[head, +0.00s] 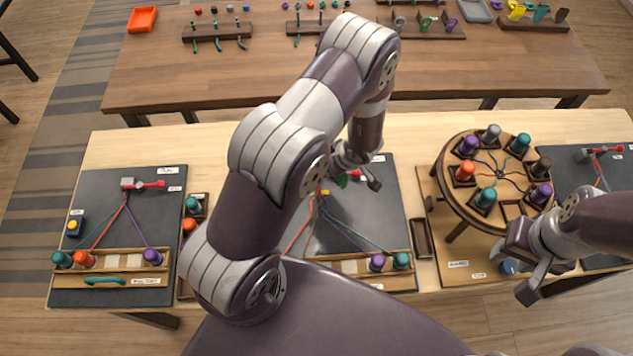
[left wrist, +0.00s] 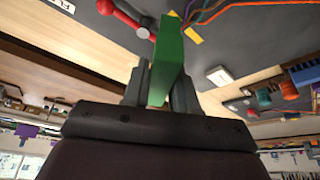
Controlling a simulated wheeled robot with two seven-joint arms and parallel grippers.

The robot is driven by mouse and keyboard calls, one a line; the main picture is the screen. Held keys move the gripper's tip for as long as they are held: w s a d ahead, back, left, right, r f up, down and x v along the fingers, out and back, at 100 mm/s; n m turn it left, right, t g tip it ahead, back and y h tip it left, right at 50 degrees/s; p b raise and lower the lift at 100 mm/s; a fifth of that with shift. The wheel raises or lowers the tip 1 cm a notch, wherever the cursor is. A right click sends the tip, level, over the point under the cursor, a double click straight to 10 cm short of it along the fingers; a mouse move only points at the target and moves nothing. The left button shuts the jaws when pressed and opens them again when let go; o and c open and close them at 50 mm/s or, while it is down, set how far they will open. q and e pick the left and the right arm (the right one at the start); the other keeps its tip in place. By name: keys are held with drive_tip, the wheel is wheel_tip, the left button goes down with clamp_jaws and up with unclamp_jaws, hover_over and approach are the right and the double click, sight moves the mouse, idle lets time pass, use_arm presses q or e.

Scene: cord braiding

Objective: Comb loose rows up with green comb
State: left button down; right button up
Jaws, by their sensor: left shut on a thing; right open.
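The green comb (left wrist: 168,62) is clamped between the two fingers of my left gripper (left wrist: 160,88). In the head view a small part of the comb (head: 342,181) shows by my left gripper (head: 358,172), at the top of the middle dark board (head: 385,215). Coloured cords (head: 335,222) fan down this board from a yellow piece (head: 323,192) to bobbins at its lower rack. My left arm hides much of the board's left part. Whether the comb touches the cords cannot be told. My right gripper (head: 528,268) is open and empty by the round stand's lower right.
A round wooden stand (head: 447,190) with several coloured bobbins stands right of the middle board. The left board (head: 85,222) holds a clamp, cords and bobbins. A back table (head: 250,70) carries an orange tray (head: 142,19) and tool racks.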

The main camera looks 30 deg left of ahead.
use_arm(q)
drive_tip(key=s+d+n+g+p, duration=0.2)
drive_tip(key=s+n+g+p, duration=0.25)
drive_tip(key=s+n, duration=0.6)
use_arm(e)
wheel_tip(320, 180, up, 6)
drive_tip(key=d, duration=0.3)
use_arm(q)
drive_tip(key=shift+n, duration=0.65)
wheel_tip(320, 180, down, 4)
drive_tip(key=b, duration=0.4)
drive_tip(key=shift+a, duration=0.15)
drive_tip(key=f+b, duration=0.4)
drive_tip(key=shift+w+a+f, duration=0.1)
drive_tip(key=shift+w+a, duration=0.05)
drive_tip(key=shift+a, duration=0.05)
drive_tip(key=shift+d+f, duration=0.1)
drive_tip(key=shift+f, duration=0.25)
use_arm(e)
wheel_tip(320, 180, down, 8)
drive_tip(key=a, duration=0.1)
drive_tip(key=shift+s, duration=0.35)
drive_tip(key=shift+a, duration=0.15)
